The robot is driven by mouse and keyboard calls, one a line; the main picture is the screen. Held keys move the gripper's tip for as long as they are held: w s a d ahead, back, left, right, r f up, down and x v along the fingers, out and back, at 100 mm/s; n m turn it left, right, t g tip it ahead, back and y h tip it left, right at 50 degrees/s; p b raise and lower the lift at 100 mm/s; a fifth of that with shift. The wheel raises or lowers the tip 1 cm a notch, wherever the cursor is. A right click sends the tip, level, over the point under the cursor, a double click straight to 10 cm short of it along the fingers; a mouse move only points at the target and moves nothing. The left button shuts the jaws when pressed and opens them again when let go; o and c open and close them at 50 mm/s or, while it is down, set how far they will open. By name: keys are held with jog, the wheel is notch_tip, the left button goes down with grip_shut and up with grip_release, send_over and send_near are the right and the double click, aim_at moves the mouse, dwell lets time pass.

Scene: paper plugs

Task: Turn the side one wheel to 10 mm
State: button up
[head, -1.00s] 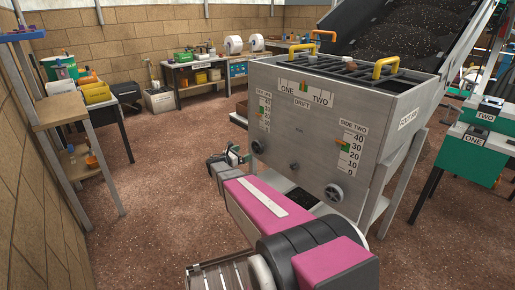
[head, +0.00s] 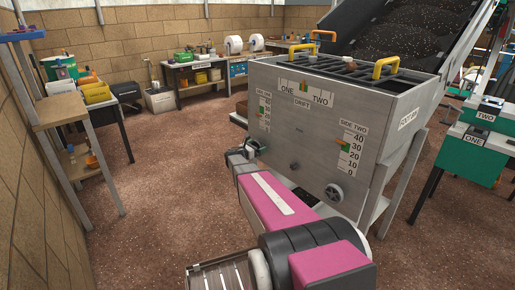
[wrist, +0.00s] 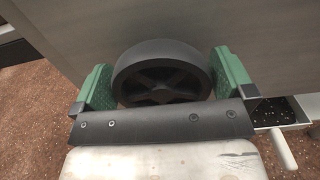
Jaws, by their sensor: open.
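The side one wheel (wrist: 162,72) is a dark spoked handwheel on the face of the grey hopper (head: 310,150). In the wrist view it sits between the two green fingers of my gripper (wrist: 164,85), which are open on either side of it. I cannot tell whether the fingers touch its rim. In the head view my gripper (head: 248,150) is at the hopper's left side and hides this wheel. The side one scale (head: 264,110) shows above it, with a coloured marker whose reading is too small to tell.
The side two wheel (head: 334,193) and side two scale (head: 352,151) are on the right of the hopper face. A drift gauge (head: 304,92) is at the top. A white handle (wrist: 282,150) sticks out at lower right in the wrist view. The floor at left is clear.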

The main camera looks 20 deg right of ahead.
jog(key=c, duration=0.6)
jog(key=m, duration=0.5)
jog(key=shift+s+m, duration=0.25)
jog(key=shift+m, duration=0.05)
jog(key=m, duration=0.5)
jog(key=shift+s+d+f, duration=0.1)
jog(key=shift+s+f, duration=0.05)
jog(key=m, duration=0.6)
jog(key=shift+f+m, duration=0.25)
jog(key=shift+m, duration=0.05)
jog(key=m, duration=0.6)
jog(key=shift+f, duration=0.25)
jog(key=shift+m, duration=0.4)
